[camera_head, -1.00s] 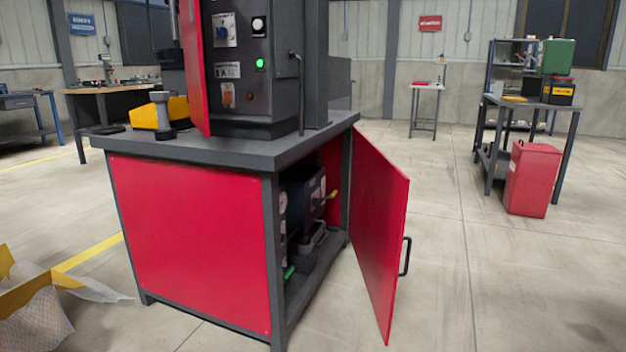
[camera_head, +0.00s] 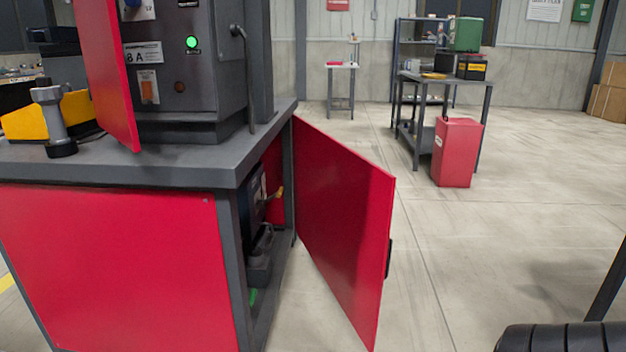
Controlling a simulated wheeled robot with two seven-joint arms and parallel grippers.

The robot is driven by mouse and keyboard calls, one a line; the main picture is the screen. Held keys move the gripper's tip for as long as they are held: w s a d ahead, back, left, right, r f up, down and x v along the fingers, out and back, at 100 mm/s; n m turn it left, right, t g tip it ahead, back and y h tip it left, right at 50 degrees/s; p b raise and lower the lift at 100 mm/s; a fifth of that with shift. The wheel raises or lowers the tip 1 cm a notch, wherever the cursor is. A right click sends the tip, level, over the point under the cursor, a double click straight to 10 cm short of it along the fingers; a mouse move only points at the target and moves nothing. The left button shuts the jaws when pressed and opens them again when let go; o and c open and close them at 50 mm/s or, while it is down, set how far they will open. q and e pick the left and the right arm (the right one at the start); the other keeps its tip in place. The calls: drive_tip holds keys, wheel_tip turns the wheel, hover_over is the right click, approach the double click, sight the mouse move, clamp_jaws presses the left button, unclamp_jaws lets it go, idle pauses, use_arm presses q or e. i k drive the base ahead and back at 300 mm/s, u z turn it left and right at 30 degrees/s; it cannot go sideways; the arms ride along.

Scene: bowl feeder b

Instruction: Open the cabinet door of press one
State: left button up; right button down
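The press (camera_head: 185,75) stands on a grey-topped cabinet with red panels (camera_head: 120,265) in the left half of the head view. The red cabinet door (camera_head: 345,225) stands wide open, swung out from the cabinet's right side. Its black handle (camera_head: 388,258) shows edge-on at the door's free edge. A second red door (camera_head: 107,70), on the press above the worktop, also stands open.
A red bin (camera_head: 457,152) stands by a grey table (camera_head: 450,81) with a green box on it, behind the door. A black ribbed object (camera_head: 565,338) is cut off at the lower right. The floor (camera_head: 490,250) right of the door is largely clear.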

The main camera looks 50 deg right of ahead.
sight(343, 201)
drive_tip(key=z, duration=0.35)
drive_tip(key=i, duration=0.9)
drive_tip(key=z, duration=0.7)
